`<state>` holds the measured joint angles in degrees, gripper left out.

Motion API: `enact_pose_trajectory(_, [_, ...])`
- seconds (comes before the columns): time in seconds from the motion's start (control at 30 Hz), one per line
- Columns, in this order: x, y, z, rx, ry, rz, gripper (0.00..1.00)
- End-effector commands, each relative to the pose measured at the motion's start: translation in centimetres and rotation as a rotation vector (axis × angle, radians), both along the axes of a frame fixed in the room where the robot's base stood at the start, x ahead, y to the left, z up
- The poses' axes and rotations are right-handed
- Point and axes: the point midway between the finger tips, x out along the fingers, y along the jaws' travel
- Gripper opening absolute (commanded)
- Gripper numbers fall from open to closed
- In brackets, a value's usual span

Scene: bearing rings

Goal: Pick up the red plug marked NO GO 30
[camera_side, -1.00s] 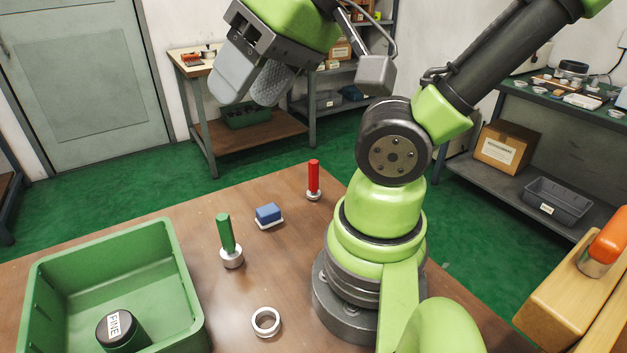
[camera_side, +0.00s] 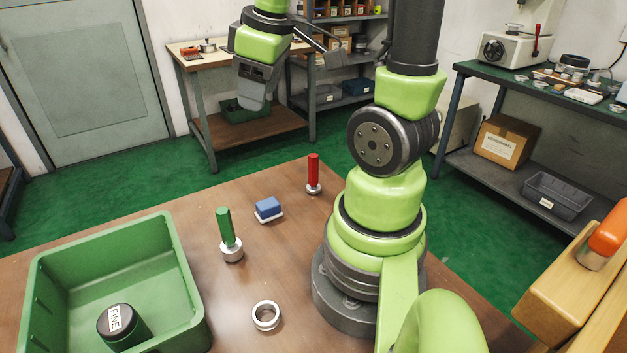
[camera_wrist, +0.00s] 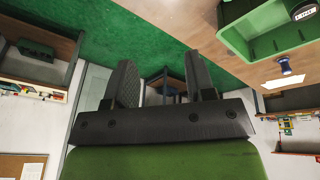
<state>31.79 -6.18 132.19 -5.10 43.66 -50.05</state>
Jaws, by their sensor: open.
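The red plug (camera_side: 313,171) stands upright on a metal base near the far edge of the wooden table, in the side view. No marking on it can be read. A green plug (camera_side: 225,229) stands on a wider metal base nearer the camera. My gripper (camera_side: 252,100) is up in the air, beyond the table's far edge and above and to the left of the red plug. In the wrist view my gripper (camera_wrist: 163,85) shows its two jaws apart with nothing between them. The red plug cannot be made out in the wrist view.
A green bin (camera_side: 180,275) with a black cylinder labelled FINE (camera_side: 117,322) stands at the table's left. A blue block on a white base (camera_side: 268,208) lies between the plugs. A metal ring (camera_side: 266,315) lies near my arm's base. The table around the red plug is clear.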

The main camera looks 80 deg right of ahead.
Motion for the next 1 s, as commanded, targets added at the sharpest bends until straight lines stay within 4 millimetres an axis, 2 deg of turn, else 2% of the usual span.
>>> enact_pose_trajectory(0.03, [-0.4, -2.4, -1.6, -0.008, 0.067, 0.034, 0.50])
enact_pose_trajectory(0.1, [-1.2, -5.1, -3.6, -0.015, 0.139, 0.113, 0.50])
enact_pose_trajectory(0.2, [-2.9, -8.1, -6.3, -0.004, 0.218, 0.217, 0.50])
enact_pose_trajectory(0.33, [-4.9, -10.5, -9.0, 0.022, 0.275, 0.322, 0.50])
enact_pose_trajectory(0.53, [-6.1, -11.5, -11.2, 0.043, 0.299, 0.391, 0.50])
enact_pose_trajectory(0.73, [-6.1, -11.5, -14.1, 0.043, 0.299, 0.394, 0.50])
enact_pose_trajectory(1.0, [-5.9, -11.4, -16.3, 0.042, 0.298, 0.394, 0.50])
